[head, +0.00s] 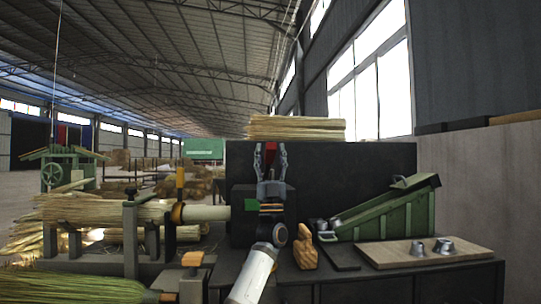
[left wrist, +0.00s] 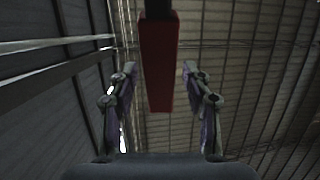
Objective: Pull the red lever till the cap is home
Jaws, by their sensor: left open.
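The red lever (head: 271,149) stands up against the dark panel of the bench. In the left wrist view its red grip (left wrist: 157,65) hangs from a dark rod between my fingers, with a gap on each side. My left gripper (head: 270,153) points up around the lever, open, and its two fingers also show in the left wrist view (left wrist: 160,85). Small metal caps (head: 444,245) sit on a wooden board (head: 385,256). Which cap the lever drives, and where it sits, I cannot tell. My right gripper is out of view.
Green bristles (head: 70,287) lie at front left.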

